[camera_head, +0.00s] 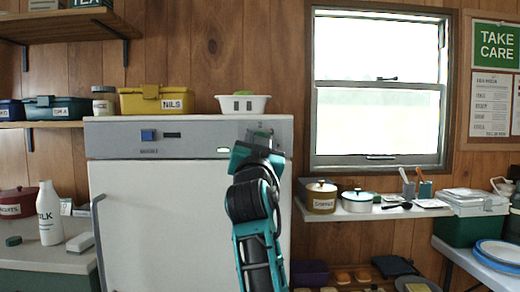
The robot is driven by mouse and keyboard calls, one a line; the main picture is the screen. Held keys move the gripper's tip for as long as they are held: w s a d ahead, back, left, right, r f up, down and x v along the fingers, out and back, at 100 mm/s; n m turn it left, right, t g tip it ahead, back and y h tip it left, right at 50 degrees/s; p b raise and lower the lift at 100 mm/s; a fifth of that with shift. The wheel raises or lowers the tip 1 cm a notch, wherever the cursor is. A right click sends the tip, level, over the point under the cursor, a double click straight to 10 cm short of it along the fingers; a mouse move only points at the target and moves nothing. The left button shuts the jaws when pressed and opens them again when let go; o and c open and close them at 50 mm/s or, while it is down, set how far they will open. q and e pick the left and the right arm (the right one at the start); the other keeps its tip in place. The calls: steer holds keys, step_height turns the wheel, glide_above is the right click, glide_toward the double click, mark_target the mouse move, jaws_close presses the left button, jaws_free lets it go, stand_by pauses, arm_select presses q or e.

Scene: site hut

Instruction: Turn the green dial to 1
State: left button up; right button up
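A white appliance (150,215) stands against the wood wall, with a grey control panel (195,140) across its top. A green dial (262,139) shows in part at the right of this panel. One of my arms, seemingly the right, rises from the bottom in front of the appliance. Its gripper (261,134) is at the dial and hides much of it. I cannot tell whether its fingers are open or closed, or whether they touch the dial. The dial's marks and pointer cannot be read. My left gripper is not in view.
The panel also has a blue knob (148,135) and a small lit window (223,150). A yellow box (150,101) and a white basket (242,104) stand on top. A shelf with pots (321,198) is at the right, a counter with a white bottle (50,214) at the left.

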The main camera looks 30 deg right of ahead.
stand_by(0.3)
steer(key=o, duration=1.1)
steer(key=shift+c, duration=0.2)
steer(key=b+v, duration=0.1)
steer(key=v, duration=1.2)
